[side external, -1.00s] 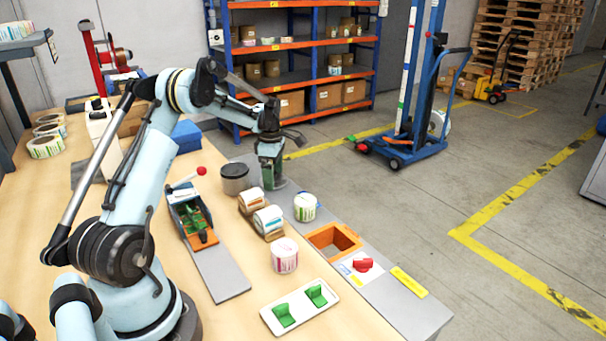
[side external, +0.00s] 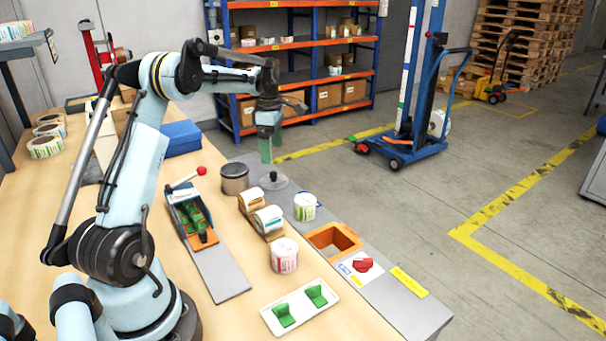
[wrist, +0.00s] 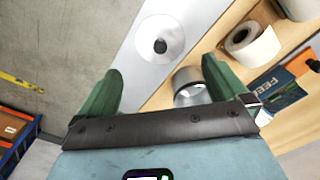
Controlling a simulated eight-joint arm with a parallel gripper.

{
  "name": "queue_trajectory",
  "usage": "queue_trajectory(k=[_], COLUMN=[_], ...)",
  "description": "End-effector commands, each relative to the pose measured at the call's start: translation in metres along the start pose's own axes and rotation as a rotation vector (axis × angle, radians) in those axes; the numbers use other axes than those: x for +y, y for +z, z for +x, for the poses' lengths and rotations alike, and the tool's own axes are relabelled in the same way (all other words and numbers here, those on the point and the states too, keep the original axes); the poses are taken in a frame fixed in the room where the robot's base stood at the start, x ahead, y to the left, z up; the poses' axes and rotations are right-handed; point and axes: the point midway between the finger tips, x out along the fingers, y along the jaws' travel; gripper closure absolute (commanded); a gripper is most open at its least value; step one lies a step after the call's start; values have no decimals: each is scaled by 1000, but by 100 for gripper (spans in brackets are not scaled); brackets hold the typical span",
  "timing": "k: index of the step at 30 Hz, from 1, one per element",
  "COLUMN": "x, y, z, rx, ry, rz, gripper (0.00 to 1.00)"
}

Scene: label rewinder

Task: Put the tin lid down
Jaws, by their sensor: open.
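The tin lid (side external: 272,182) is a pale grey disc with a dark knob. It lies flat, knob up, on the grey strip along the bench's far edge, and shows whole in the wrist view (wrist: 160,40). My gripper (side external: 266,156) is open and empty, raised above the lid. In the wrist view my gripper's green fingers (wrist: 162,72) stand wide apart, with the lid beyond them. The grey tin (side external: 234,180) stands left of the lid, apart from it. In the wrist view the tin (wrist: 190,84) looks open and is partly hidden by a finger.
Label rolls on a wooden holder (side external: 261,219) stand in front of the lid, with a white roll (side external: 305,206) to its right. An orange-framed opening (side external: 333,240) and a red knob (side external: 362,265) lie farther right. A lever device (side external: 191,212) is at left.

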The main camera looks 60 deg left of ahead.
Motion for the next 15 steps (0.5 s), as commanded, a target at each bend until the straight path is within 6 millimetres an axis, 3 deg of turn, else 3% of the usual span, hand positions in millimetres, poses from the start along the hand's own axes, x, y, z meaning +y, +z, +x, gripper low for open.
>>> queue_trajectory(k=[3, 10, 15], x=[0, -2, -24], y=[0, 4, 32], z=[-18, -35, -54], rx=[0, -1, -5], ry=[0, 6, 59], rz=[0, 23, 231], gripper=[0, 0, 0])
